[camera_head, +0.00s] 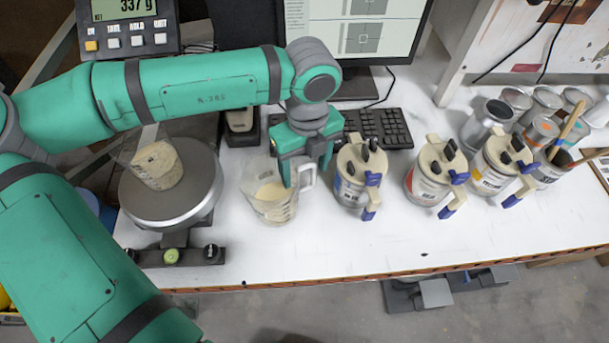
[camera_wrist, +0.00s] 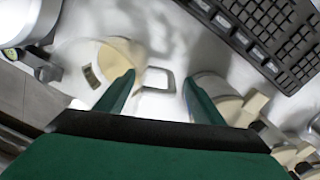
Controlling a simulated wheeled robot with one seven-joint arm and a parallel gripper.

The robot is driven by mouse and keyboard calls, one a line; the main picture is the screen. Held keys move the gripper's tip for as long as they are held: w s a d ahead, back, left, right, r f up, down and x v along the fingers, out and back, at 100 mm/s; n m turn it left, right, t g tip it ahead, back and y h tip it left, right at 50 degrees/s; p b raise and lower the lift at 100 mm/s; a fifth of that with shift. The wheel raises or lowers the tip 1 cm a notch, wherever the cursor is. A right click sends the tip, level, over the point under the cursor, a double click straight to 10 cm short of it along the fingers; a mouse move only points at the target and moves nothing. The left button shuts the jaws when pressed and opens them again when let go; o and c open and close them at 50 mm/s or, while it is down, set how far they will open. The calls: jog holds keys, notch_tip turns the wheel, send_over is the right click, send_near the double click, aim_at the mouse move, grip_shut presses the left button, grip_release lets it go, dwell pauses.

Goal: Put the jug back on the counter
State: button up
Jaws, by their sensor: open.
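A clear jug (camera_head: 268,203) with beige contents stands upright on the white counter (camera_head: 330,255), just right of the scale. Its handle points right, toward my gripper (camera_head: 306,180). My gripper points down, with its open fingers around the handle. In the wrist view the jug (camera_wrist: 110,58) is at left, and its pale handle (camera_wrist: 157,78) shows between the two green fingertips. I see no clear contact between the fingers and the handle. A second clear jug (camera_head: 157,170) with beige contents sits on the round scale plate.
The scale (camera_head: 175,212) stands left, its display (camera_head: 125,8) reading about 337 g. Several lidded paint cans (camera_head: 352,180) stand right of my gripper, the nearest close by. A keyboard (camera_head: 375,127) lies behind. The counter's front strip is clear.

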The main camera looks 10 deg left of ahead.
notch_tip(320, 180, up, 8)
jog(key=shift+d+f, duration=0.1)
jog(key=shift+w, duration=0.1)
dwell(0.6)
